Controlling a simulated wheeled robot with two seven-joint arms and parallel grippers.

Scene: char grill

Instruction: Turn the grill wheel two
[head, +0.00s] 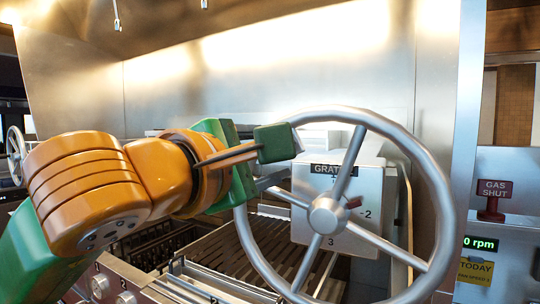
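The large grey grill wheel (443,170) stands at center right, with a round hub (328,215) and several spokes. A small red pointer (353,202) shows by the hub. Behind it is a pale box (368,190) with a partly hidden label that starts "GRAT" and the numbers 2 and 3. My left gripper (275,143) is at the wheel's upper left rim. Its green fingertip block covers part of the rim; whether it grips or only overlaps the rim is unclear. My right gripper is not in view.
Grill grates (215,255) lie behind and below the wheel. A front panel with knobs (100,286) runs at lower left. A smaller wheel (15,150) is at far left. A red "GAS SHUT" sign (494,189) and an rpm display (480,243) are at right.

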